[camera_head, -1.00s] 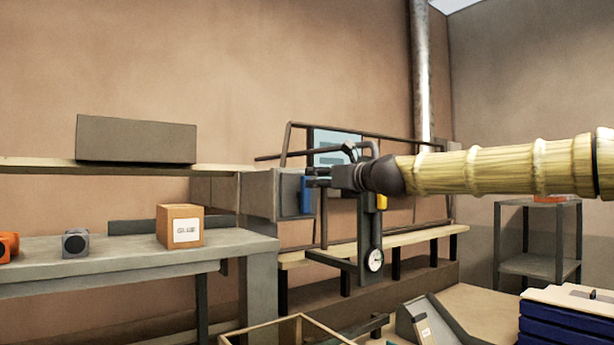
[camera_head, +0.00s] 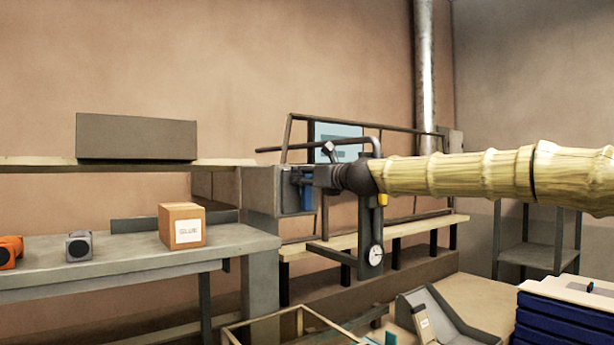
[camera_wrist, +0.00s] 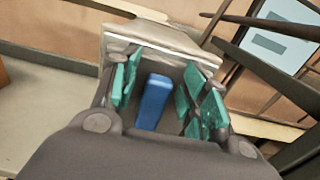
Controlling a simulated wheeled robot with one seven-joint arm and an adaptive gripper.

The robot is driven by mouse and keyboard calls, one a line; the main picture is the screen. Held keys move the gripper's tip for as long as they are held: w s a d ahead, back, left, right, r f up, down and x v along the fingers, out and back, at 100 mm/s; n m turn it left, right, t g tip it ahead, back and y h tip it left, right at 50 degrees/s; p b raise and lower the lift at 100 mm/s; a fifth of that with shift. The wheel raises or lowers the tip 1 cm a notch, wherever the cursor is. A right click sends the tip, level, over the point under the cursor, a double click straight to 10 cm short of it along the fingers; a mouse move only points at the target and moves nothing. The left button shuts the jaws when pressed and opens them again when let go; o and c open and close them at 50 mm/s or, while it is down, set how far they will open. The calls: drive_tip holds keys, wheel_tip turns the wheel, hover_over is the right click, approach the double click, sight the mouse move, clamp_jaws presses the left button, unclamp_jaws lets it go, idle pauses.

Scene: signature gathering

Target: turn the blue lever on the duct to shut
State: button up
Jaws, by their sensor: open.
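The blue lever (camera_head: 308,194) is on the right end face of the grey box-shaped duct (camera_head: 260,190), hanging roughly upright in the head view. My gripper (camera_head: 302,174) is right at that face, and its dark body hides part of the lever. In the wrist view the blue lever (camera_wrist: 152,102) stands between the teal pads of my gripper (camera_wrist: 168,80). The pale edge of the duct (camera_wrist: 160,38) lies just beyond the fingertips.
A dark metal frame with a light blue panel (camera_head: 338,140) stands behind my gripper. A gauge (camera_head: 375,255) hangs below my wrist. A workbench (camera_head: 110,262) with a glue box (camera_head: 181,226) is at the left. Open bins and blue crates (camera_head: 560,325) are low at the right.

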sight(286, 192)
clamp_jaws()
drive_tip(key=a+n+b, duration=0.1)
drive_tip(key=n+b, duration=0.1)
drive_tip(key=n, duration=0.1)
drive_tip(key=s+f+n+b, duration=0.1)
drive_tip(key=n+b, duration=0.2)
drive_tip(key=s+a+n+b, duration=0.1)
drive_tip(key=n+b, duration=0.1)
drive_tip(key=n, duration=0.1)
drive_tip(key=shift+a+f, duration=0.3)
drive_tip(key=shift+f, duration=0.05)
drive_tip(key=n+b, duration=0.1)
drive_tip(key=f+n+b, duration=0.1)
drive_tip(key=n, duration=0.1)
drive_tip(key=n+b, duration=0.1)
drive_tip(key=b, duration=0.1)
drive_tip(key=shift+s+a+f, duration=0.25)
drive_tip(key=shift+a, duration=0.15)
drive_tip(key=shift+a+f+n+b, duration=0.1)
drive_tip(key=shift+f+n+b, duration=0.3)
drive_tip(key=shift+n+b, duration=0.6)
drive_tip(key=shift+a+f+n+b, duration=0.1)
drive_tip(key=shift+f+n+b, duration=0.3)
drive_tip(key=shift+n, duration=1)
unclamp_jaws()
drive_tip(key=shift+s+d, duration=0.1)
